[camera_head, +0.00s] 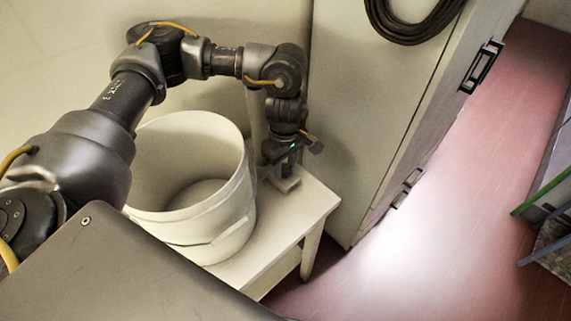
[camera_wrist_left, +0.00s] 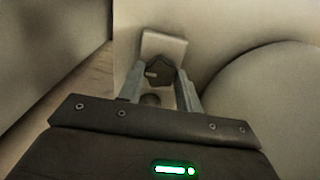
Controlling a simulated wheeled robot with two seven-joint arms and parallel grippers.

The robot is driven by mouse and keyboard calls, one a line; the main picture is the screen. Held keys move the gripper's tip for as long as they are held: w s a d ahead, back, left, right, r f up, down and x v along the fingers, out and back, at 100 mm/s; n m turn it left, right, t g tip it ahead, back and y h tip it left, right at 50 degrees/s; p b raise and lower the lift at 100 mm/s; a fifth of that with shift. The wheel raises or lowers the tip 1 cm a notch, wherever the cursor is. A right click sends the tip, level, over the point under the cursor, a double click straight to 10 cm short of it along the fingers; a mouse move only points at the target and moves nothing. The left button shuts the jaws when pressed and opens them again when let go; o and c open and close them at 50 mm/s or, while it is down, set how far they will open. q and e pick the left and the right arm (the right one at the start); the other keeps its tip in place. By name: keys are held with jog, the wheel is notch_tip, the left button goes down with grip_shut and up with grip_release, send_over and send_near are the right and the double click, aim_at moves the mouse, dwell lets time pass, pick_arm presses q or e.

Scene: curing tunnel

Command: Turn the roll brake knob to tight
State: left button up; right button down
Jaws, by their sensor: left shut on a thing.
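The roll brake knob (camera_wrist_left: 158,74) is a dark, angular knob with a light pointer mark, on a pale square plate (camera_wrist_left: 165,45) in the left wrist view. The mark points to the left in that view. My left gripper (camera_wrist_left: 160,85) is shut on the knob, one finger on each side. In the head view my left gripper (camera_head: 287,172) reaches down to the pale table beside the bucket, and the knob is hidden there. My right gripper is not in view.
A large, empty-looking cream bucket (camera_head: 185,215) stands on the pale table (camera_head: 262,240), close to my left arm. A tall pale cabinet (camera_head: 362,100) with a coiled black hose (camera_head: 412,30) stands right behind. Reddish floor (camera_head: 450,220) is open at right.

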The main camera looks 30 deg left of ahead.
aim_at(285, 168)
pick_arm(q)
jog(key=o, duration=1)
notch_tip(285, 168, up, 11)
jog(key=shift+s+f, duration=0.1)
dwell(0.4)
